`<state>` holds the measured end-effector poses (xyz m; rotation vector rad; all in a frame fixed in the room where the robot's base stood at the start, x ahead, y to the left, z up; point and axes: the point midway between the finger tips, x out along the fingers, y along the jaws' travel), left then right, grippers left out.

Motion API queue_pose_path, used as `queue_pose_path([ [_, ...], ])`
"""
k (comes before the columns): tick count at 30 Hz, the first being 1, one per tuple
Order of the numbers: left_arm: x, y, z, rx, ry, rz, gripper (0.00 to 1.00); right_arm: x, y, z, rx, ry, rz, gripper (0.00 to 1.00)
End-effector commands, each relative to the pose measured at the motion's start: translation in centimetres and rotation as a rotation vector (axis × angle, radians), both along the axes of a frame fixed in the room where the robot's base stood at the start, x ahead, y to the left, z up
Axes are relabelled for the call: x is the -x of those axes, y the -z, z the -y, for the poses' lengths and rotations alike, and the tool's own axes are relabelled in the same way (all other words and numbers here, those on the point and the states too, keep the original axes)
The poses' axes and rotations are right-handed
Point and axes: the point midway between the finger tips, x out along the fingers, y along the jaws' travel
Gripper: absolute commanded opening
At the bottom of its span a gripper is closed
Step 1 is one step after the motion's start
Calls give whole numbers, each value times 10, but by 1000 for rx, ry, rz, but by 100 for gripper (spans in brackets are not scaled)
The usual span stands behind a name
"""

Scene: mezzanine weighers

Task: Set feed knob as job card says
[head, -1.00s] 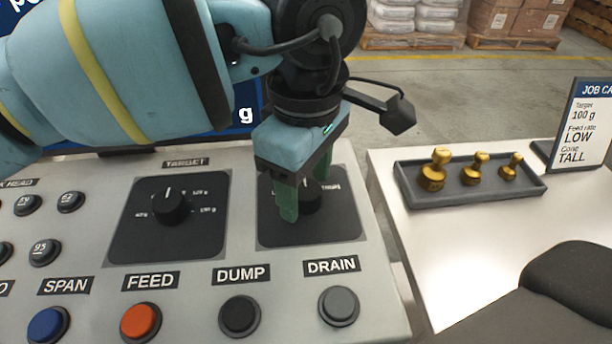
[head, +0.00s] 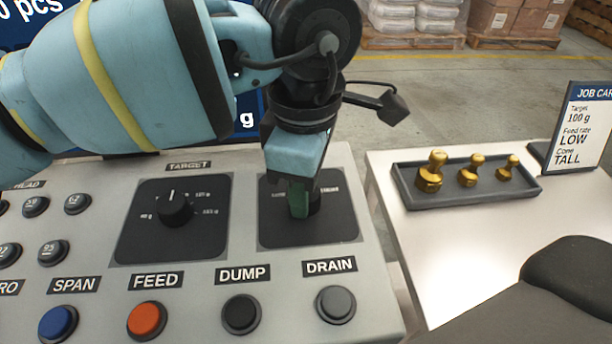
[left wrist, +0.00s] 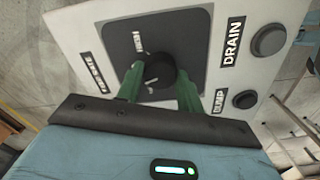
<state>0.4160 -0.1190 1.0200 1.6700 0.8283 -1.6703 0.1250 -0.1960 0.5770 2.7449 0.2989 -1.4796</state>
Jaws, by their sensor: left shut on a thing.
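The feed knob (head: 316,203) is a black dial on a dark square plate (head: 340,228) at the right of the grey console, mostly hidden by my left gripper (head: 301,212). In the left wrist view the green fingers of my left gripper (left wrist: 158,92) close on both sides of the knob (left wrist: 160,70). A pale pointer mark shows on the knob; which setting it meets I cannot tell. The job card (head: 584,122) stands at the right and reads Target 100 g, Feed rate LOW, Cone TALL. My right gripper is not in view.
The target knob (head: 175,209) sits on its own plate to the left. DUMP (head: 241,314) and DRAIN (head: 335,304) buttons lie in front. A tray (head: 470,198) with three brass weights is on the right table. A dark rounded shape (head: 570,285) fills the lower right.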

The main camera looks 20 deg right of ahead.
Motion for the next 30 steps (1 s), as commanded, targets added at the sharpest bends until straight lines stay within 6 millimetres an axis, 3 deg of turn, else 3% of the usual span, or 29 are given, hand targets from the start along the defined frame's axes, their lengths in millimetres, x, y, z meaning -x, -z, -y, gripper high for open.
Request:
queue_pose_path([
  [18, 0, -3, 0, 2, -553, 3, 14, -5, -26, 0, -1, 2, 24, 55],
  [30, -1, -2, 0, 2, -746, 2, 14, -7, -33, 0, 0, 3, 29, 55],
])
